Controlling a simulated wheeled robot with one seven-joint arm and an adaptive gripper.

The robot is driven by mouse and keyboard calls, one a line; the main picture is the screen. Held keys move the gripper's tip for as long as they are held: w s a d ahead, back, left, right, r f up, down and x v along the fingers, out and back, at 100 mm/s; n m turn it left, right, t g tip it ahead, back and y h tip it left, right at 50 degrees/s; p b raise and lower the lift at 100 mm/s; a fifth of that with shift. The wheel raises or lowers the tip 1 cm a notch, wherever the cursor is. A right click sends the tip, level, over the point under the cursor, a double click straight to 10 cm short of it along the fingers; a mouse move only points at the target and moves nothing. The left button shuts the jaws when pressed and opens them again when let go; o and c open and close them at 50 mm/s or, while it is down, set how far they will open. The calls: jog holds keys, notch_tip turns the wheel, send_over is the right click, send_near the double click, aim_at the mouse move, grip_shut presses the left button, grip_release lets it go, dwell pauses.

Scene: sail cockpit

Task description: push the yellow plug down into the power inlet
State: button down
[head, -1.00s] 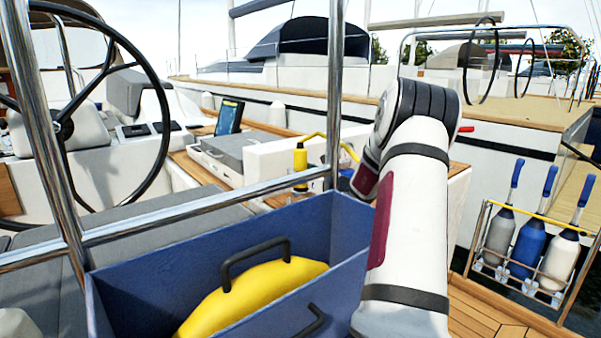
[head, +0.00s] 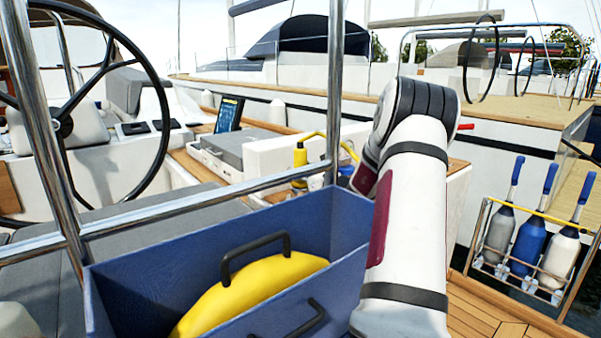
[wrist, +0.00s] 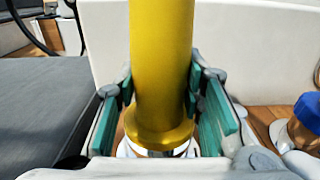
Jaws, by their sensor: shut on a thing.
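The yellow plug (wrist: 161,70) stands about upright between the teal pads of my gripper (wrist: 166,115) in the wrist view. My gripper is shut on it, just above its wide lower rim. A white and metallic ring, probably the power inlet (wrist: 126,150), shows under the rim. The plug hides most of it, so I cannot tell how deep the plug sits. In the head view the plug (head: 300,160) shows behind the steel rail, with a yellow cable (head: 322,134) arching to the right. My gripper is mostly hidden there.
A blue box (head: 150,285) with a yellow thing (head: 255,285) in it stands in front. A steel rail (head: 215,208) crosses before the plug. A blue-topped item (wrist: 309,108) is close on the right in the wrist view. A grey cushion (wrist: 50,110) lies left.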

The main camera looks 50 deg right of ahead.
jog(key=shift+r+p, duration=0.35)
jog(key=shift+r, duration=0.4)
jog(key=shift+f+b, duration=0.65)
jog(key=shift+f, duration=0.25)
dwell(0.7)
jog(key=c, duration=1.3)
grip_release()
jog(key=shift+c, duration=0.2)
jog(key=shift+v, duration=2.85)
jog(key=shift+f+v, duration=0.2)
jog(key=shift+v, duration=1)
jog(key=shift+f+v, duration=0.15)
jog(key=shift+v, duration=1.05)
jog(key=shift+s+a, duration=0.1)
jog(key=shift+s, duration=0.2)
jog(key=shift+r, duration=0.25)
